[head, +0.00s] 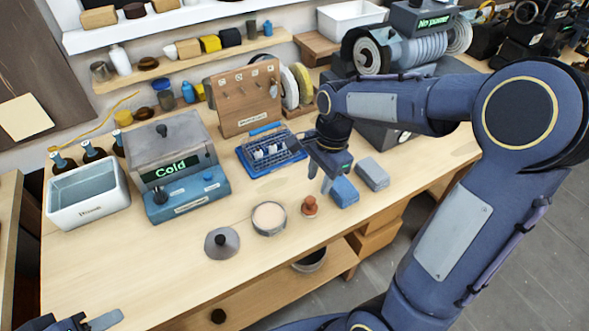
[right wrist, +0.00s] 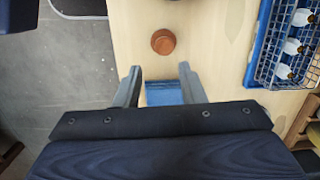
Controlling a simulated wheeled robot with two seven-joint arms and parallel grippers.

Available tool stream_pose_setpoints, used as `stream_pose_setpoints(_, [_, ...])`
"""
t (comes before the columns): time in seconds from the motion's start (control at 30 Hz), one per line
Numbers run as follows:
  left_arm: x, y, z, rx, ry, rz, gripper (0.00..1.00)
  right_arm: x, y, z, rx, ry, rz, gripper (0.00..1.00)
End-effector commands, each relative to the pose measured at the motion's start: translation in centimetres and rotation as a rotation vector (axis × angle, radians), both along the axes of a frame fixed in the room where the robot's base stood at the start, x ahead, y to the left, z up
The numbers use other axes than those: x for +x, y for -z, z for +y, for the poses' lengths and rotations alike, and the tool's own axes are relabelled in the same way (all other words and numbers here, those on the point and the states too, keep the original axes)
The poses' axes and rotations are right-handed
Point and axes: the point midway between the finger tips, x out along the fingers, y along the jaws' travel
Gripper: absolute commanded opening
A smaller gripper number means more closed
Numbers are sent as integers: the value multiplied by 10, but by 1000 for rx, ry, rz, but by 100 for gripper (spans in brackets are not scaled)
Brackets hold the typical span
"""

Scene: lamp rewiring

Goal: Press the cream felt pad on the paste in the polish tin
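The polish tin (head: 269,217) is open on the bench, with pale cream paste filling it. A small reddish-brown knobbed piece (head: 309,207) stands right of the tin; it shows as a brown disc (right wrist: 163,41) in the right wrist view. I cannot tell whether it carries the cream felt pad; no cream pad face shows. In the right wrist view the block (right wrist: 163,93) appears between the fingers. My left gripper (head: 92,322) is partly in view at the bottom left corner.
A grey lid-like disc with a knob (head: 222,243) lies left of the tin. A grey-topped block (head: 373,174) is beside the blue one. A blue rack (head: 270,152), the "Cold" box (head: 182,172) and a white basin (head: 88,198) stand behind.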

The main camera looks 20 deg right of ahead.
Motion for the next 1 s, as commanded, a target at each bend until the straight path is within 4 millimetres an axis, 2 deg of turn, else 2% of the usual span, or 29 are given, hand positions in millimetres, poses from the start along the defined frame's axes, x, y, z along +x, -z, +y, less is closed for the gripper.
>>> stream_pose_setpoints(0.1, [0,-2,0,0,0,0,43,7,5,-1,-14,55,29,36])
stream_pose_setpoints(0.33, [0,7,0,0,0,1,43,7,15,0,-15,62,29,36])
stream_pose_setpoints(0.8, [0,47,0,0,0,1,43,6,60,5,-14,60,29,36])
stream_pose_setpoints(1.0, [0,58,0,0,0,0,43,6,77,7,-14,59,29,36])
